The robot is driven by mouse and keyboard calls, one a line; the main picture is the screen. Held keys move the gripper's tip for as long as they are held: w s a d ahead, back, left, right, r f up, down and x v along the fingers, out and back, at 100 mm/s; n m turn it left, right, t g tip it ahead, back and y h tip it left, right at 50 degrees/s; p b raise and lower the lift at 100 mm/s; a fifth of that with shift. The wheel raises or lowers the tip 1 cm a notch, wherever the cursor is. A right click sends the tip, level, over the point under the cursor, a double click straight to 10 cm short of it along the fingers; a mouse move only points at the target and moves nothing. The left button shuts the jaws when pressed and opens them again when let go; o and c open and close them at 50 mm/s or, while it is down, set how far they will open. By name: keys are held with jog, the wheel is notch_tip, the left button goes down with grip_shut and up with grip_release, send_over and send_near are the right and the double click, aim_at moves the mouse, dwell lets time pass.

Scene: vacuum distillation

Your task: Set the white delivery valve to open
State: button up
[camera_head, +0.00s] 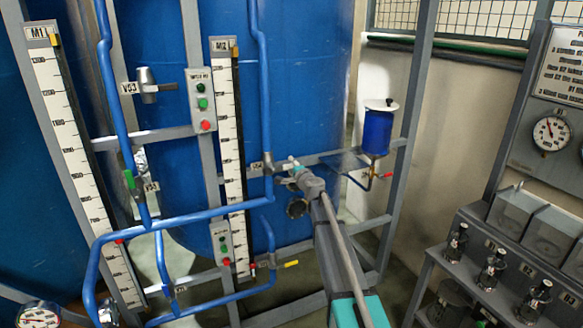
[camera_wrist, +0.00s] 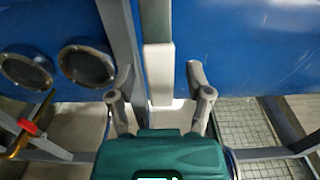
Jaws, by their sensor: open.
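My gripper (camera_wrist: 162,101) is open in the wrist view, with its two grey fingers apart. A pale, upright, white piece (camera_wrist: 159,74) shows between and beyond the fingers, and I see no contact. I cannot tell whether it is the white delivery valve's handle. In the head view my gripper (camera_head: 299,178) reaches to the pipework just right of the V54 label, in front of the blue tank. A small whitish part shows at its tip, but my gripper hides most of that spot. No white valve handle is clear in the head view.
Blue pipes (camera_head: 180,222) and grey frame bars surround my gripper. Right of it are a blue pot (camera_head: 377,132) and a red-handled valve (camera_head: 388,175), also in the wrist view (camera_wrist: 29,127). A yellow handle (camera_head: 290,263) is below. Bottles stand on the right shelf.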

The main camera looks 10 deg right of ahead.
grip_shut()
